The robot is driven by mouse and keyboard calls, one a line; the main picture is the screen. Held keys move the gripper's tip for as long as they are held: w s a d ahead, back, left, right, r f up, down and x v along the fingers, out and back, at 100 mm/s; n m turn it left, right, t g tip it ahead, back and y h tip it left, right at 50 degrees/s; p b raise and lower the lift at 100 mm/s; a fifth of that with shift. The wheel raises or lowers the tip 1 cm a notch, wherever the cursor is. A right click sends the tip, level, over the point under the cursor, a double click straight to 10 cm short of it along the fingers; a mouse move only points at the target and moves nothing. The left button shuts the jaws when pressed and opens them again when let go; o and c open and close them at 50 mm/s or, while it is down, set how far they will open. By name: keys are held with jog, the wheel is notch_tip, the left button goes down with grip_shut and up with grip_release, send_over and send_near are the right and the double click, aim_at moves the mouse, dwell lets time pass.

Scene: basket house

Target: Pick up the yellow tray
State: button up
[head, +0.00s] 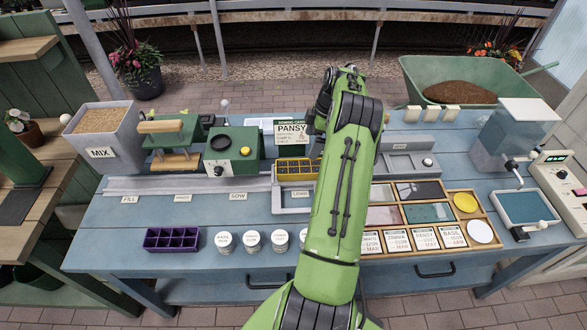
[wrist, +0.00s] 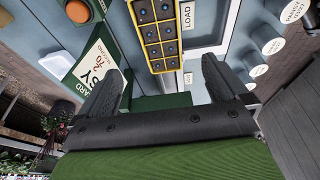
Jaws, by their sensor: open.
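The yellow tray (head: 297,170) has dark cells in rows and sits on the grey rail of the blue bench, behind a label and just left of my arm in the head view. In the wrist view the yellow tray (wrist: 151,36) runs off the top edge, lying ahead of the space between my fingers. My gripper (wrist: 158,82) is open and empty, its two dark fingers apart and not touching the tray. In the head view my arm hides most of the gripper.
A PANSY card (head: 292,131) stands behind the tray; it also shows beside the left finger in the wrist view (wrist: 92,62). A green machine (head: 235,153) stands left of the tray. A purple tray (head: 172,239) and white pots (head: 252,241) line the front. A wooden organiser (head: 465,232) lies right.

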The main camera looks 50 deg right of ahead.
aim_at(301, 166)
jog(key=x, duration=1.3)
jog(key=shift+c, duration=0.2)
